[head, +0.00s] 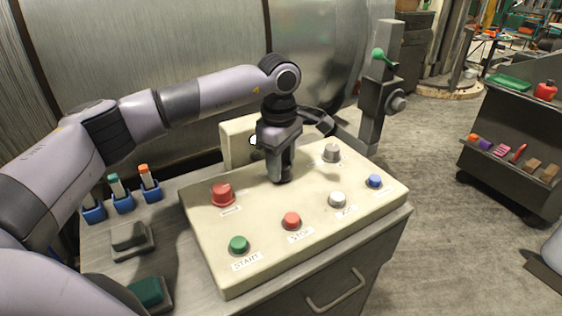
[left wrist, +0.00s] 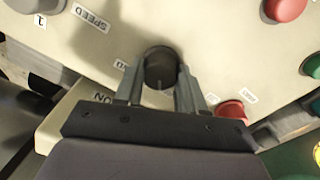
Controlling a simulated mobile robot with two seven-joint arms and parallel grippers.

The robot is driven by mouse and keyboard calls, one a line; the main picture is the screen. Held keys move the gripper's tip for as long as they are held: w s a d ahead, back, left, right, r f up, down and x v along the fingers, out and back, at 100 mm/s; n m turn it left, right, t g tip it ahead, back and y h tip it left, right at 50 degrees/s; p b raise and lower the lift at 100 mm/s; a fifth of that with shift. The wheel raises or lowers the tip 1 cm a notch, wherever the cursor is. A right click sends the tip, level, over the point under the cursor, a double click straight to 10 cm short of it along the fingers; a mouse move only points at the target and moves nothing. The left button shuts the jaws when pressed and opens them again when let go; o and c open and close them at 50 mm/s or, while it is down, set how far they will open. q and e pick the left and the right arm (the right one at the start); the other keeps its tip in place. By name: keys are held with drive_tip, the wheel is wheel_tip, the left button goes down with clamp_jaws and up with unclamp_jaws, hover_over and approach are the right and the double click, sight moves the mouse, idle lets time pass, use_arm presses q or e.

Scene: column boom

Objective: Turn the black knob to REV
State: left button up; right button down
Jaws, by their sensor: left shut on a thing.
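The black knob (left wrist: 160,70) sits on the cream control panel, between the two fingers of my left gripper (left wrist: 160,88) in the left wrist view. The fingers are shut on its sides. A thin pale line shows on the knob's face. In the head view my left gripper (head: 281,172) points down at the panel (head: 262,215) and hides most of the knob. The labels around the knob are partly covered, so I cannot read REV or tell where the knob points. My right gripper is not in view.
The panel also carries a red mushroom button (head: 222,194), green START (head: 238,245), red STOP (head: 291,221), a white button (head: 337,199), a blue button (head: 375,181) and a grey knob (head: 332,152).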

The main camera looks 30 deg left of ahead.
use_arm(q)
drive_tip(key=shift+r+n, duration=0.1)
drive_tip(key=shift+n, duration=0.7)
drive_tip(key=o, duration=1.1)
drive_tip(key=shift+c, duration=0.2)
wheel_tip(320, 180, up, 7)
drive_tip(key=shift+s+r, duration=0.1)
drive_tip(key=shift+s, duration=0.05)
